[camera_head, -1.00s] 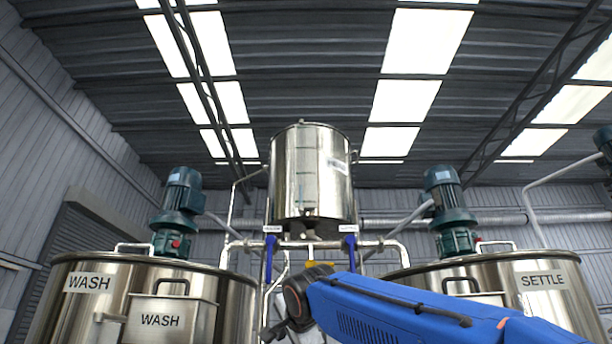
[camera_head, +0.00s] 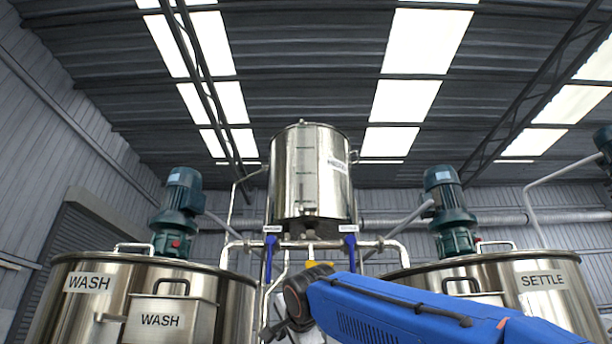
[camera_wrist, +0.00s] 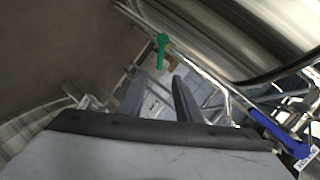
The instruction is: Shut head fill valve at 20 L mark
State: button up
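The steel head tank (camera_head: 325,180) stands high in the middle of the head view. A vertical gauge strip (camera_head: 301,180) runs down its front; its marks and liquid level are too small to read. Under the tank, blue valve handles hang down at the left (camera_head: 269,258) and right (camera_head: 351,255). The wrist view shows a green lever handle (camera_wrist: 162,52) beyond my fingertips and a blue handle (camera_wrist: 280,133) at the lower right. I cannot tell which is the fill valve. My gripper (camera_wrist: 160,82) is open and empty, apart from the green handle.
The WASH tank (camera_head: 235,310) stands at left and the SETTLE tank (camera_head: 570,305) at right, each with a green motor above. Pipes (camera_head: 315,244) cross beneath the head tank. A yellow part (camera_head: 318,268) shows just above my arm.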

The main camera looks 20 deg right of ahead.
grip_shut()
jog(key=w+a+f+n+t+y, duration=0.4)
jog(key=a+n, duration=0.5)
jog(key=n, duration=0.5)
jog(key=d+f+n+t+h, duration=0.2)
jog(key=d+n+t+h, duration=0.2)
jog(key=d+n+t, duration=0.15)
jog(key=w+d, duration=0.3)
jog(key=w, duration=0.6)
jog(key=shift+w+r, duration=0.2)
jog(key=shift+r, duration=0.15)
